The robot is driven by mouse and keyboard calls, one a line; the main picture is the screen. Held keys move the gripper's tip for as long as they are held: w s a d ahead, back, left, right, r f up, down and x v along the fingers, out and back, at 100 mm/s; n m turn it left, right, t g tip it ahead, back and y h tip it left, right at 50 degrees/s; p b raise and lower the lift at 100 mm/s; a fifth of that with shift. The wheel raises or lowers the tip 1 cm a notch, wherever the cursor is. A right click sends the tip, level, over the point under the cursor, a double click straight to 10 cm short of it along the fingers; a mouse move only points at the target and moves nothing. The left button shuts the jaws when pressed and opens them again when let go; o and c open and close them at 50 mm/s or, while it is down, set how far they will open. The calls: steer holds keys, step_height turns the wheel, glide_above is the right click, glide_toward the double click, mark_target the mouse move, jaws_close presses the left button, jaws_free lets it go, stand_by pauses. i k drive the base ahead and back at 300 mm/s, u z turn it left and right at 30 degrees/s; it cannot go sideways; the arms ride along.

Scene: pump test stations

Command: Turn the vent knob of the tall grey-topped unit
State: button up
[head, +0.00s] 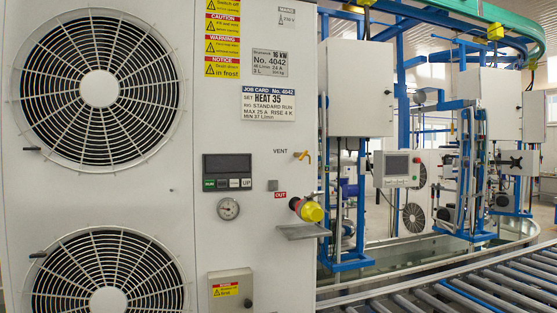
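A tall pale-grey unit (220,130) with two round fan grilles fills the left and middle of the head view. Its top is cut off by the frame, so its colour cannot be seen. The vent knob (301,155), a small orange-yellow handle, is on the unit's front near its right edge, beside the printed word VENT. My gripper is not in view.
Below the knob, a yellow-and-red fitting (307,210) sticks out above a small metal shelf (303,231). A display panel (228,171) and a round gauge (228,209) sit left of it. A roller conveyor (450,293) runs at the lower right.

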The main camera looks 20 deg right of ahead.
mark_target(302, 155)
steer(key=u, duration=0.05)
steer(key=k, duration=0.55)
steer(key=z, duration=0.95)
steer(key=i, duration=1.4)
steer(key=u, duration=0.45)
